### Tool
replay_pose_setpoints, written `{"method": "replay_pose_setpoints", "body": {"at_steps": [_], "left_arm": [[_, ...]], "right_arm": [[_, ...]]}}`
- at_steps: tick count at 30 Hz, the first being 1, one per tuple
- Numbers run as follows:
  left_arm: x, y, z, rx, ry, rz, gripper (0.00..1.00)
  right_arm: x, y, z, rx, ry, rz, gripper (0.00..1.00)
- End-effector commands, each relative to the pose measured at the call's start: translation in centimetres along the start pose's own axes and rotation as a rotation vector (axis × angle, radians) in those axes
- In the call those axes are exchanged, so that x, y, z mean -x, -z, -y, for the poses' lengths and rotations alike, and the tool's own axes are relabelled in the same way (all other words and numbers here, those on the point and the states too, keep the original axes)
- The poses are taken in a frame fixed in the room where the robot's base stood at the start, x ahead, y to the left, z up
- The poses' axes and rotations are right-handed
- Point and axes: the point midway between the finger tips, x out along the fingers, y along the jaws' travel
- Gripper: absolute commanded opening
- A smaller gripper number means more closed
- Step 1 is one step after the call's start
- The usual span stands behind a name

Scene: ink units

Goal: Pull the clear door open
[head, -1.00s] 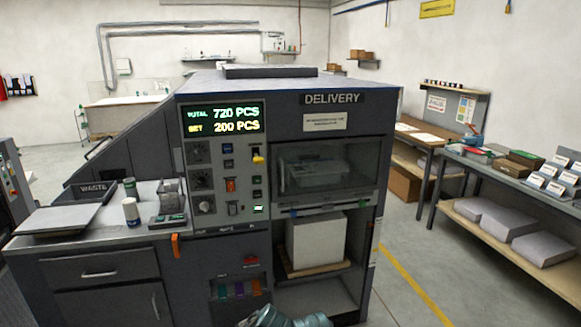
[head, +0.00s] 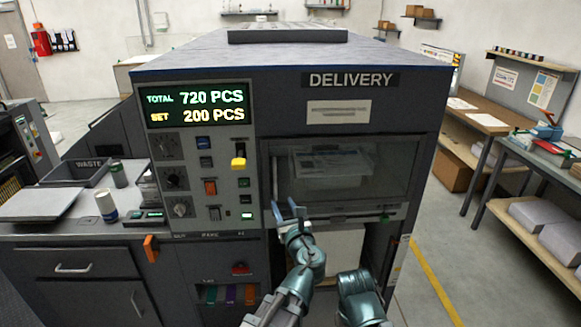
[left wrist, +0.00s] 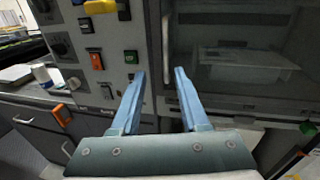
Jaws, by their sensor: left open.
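The clear door (head: 375,165) is a dark-framed see-through panel below the DELIVERY sign, and it is closed. It also shows in the left wrist view (left wrist: 235,55). A light vertical handle (left wrist: 165,50) is at the door's left side; it shows in the head view too (head: 275,178). My left gripper (head: 287,206) is open and empty, in front of the door's lower left corner. In the left wrist view its blue fingers (left wrist: 160,72) point towards the handle's lower end, apart from it. A teal part of my other arm shows low in the head view, but no right fingers.
A control panel (head: 202,165) with knobs and switches is just left of the door. A paper stack (head: 335,245) stands in the open bay below. A waste tray (head: 78,173) and bottles are on the left counter. Open floor and side tables (head: 545,170) are at right.

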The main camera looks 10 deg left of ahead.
Motion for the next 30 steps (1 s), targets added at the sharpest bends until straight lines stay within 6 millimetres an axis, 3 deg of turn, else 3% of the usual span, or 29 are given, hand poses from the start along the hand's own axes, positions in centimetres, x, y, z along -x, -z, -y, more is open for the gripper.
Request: {"method": "replay_pose_setpoints", "body": {"at_steps": [11, 24, 30], "left_arm": [[-0.9, -0.5, 0.4, -0.055, 0.015, 0.02, 0.45], [-9.3, -0.7, 0.6, -0.052, 0.014, 0.019, 0.45], [-12.3, -0.7, 0.7, -0.052, 0.015, 0.019, 0.45]], "right_arm": [[0.1, 0.0, 0.0, 0.0, 0.0, 0.0, 0.5], [0.1, 0.0, 0.0, 0.0, 0.0, 0.0, 0.5], [0.1, 0.0, 0.0, 0.0, 0.0, 0.0, 0.5]]}}
